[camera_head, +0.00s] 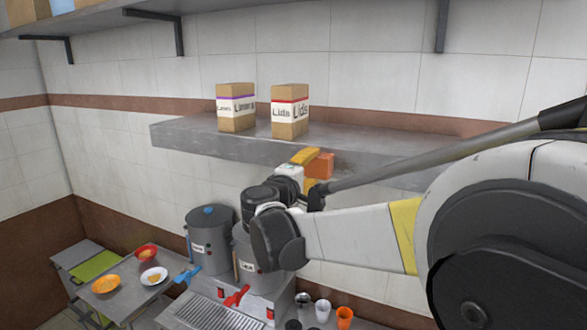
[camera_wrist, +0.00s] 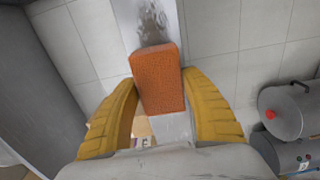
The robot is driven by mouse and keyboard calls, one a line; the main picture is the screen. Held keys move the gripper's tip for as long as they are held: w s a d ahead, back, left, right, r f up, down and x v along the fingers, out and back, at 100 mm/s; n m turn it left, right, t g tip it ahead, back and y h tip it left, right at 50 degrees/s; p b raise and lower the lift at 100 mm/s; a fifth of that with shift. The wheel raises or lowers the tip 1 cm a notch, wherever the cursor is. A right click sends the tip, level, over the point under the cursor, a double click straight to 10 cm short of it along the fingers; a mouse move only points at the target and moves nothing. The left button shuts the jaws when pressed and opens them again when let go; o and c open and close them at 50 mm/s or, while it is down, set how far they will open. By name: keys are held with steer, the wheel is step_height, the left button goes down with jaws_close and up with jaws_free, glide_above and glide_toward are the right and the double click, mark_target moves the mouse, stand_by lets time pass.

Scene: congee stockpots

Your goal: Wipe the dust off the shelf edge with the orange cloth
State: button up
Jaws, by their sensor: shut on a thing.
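The orange cloth (camera_head: 320,165) is a thick, block-like piece between the yellow fingers of my gripper (camera_head: 304,157). In the wrist view the cloth (camera_wrist: 158,82) sits between both fingers, and my gripper is shut on it. The cloth is at the front edge of the grey shelf (camera_head: 215,143), right of the two boxes. I cannot tell whether it presses on the edge. In the wrist view a dark smudge of dust (camera_wrist: 152,22) lies on the shelf edge (camera_wrist: 126,20) just beyond the cloth. My arm hides part of the shelf's right side.
Two cardboard boxes stand on the shelf, one marked "Liners" (camera_head: 236,107) and one marked "Lids" (camera_head: 289,111). Below are grey stockpots (camera_head: 208,240), cups (camera_head: 344,317) and a side table (camera_head: 120,300) with bowls. An upper shelf (camera_head: 100,20) runs overhead.

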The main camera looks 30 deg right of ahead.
mark_target(325, 170)
steer(key=shift+w+d, duration=0.15)
steer(key=shift+d, duration=0.05)
steer(key=shift+s+d, duration=0.55)
steer(key=shift+s, duration=0.25)
steer(key=shift+s+d, duration=0.55)
steer(key=shift+s, duration=0.25)
steer(key=shift+s+d, duration=2.35)
steer(key=shift+s, duration=0.4)
steer(key=shift+w+a+b, duration=0.4)
steer(key=shift+w+a, duration=0.75)
steer(key=shift+w, duration=0.3)
steer(key=shift+w+a+b, duration=0.45)
steer(key=shift+w+a, duration=0.7)
steer(key=shift+w, duration=0.35)
steer(key=shift+w+a+b, duration=0.4)
steer(key=shift+w+a, duration=0.75)
steer(key=shift+w, duration=0.3)
steer(key=shift+v, duration=2.95)
